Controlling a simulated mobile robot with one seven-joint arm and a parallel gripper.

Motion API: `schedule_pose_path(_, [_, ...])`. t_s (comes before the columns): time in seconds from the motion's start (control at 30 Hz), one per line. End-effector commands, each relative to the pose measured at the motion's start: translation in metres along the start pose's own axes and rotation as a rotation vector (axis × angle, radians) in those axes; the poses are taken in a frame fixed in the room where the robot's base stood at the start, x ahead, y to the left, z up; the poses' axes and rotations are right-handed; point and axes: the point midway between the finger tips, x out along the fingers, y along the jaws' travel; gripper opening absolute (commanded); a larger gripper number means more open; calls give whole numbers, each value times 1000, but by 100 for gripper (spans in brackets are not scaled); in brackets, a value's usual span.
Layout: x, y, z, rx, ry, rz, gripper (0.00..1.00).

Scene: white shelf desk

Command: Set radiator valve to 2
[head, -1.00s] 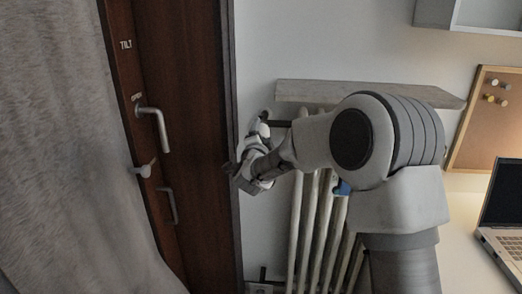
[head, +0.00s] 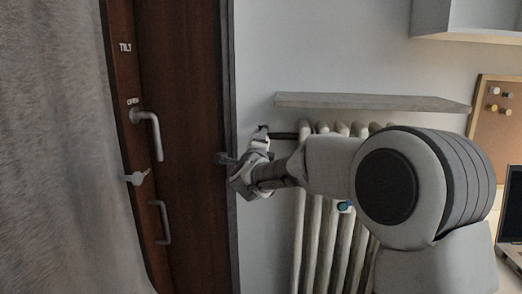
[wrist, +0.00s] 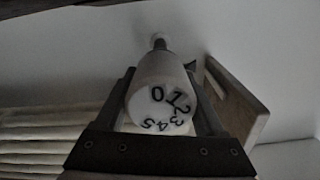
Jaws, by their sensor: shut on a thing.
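The radiator valve (wrist: 160,88) is a pale round knob with dark digits 0 to 5 on its end face. In the wrist view the 0 sits near the top of the face, with 1 and 2 to its right and 3, 4, 5 lower down. My gripper (wrist: 158,76) has one finger on each side of the knob and is shut on it. In the head view my gripper (head: 250,172) is at the left end of the radiator (head: 312,225), and it mostly hides the valve there. I see no pointer mark clearly.
A grey shelf (head: 370,102) runs just above the radiator. A brown door frame (head: 190,120) with a metal handle (head: 150,130) is close on the left. A corkboard (head: 500,125) and a laptop (head: 512,230) are at the right.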

Motion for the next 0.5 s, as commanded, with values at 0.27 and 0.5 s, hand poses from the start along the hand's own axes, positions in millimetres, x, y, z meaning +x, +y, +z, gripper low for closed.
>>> schedule_pose_path(0.27, [0,0,0,6,1,1,16])
schedule_pose_path(0.5, [0,0,0,5,1,1,89])
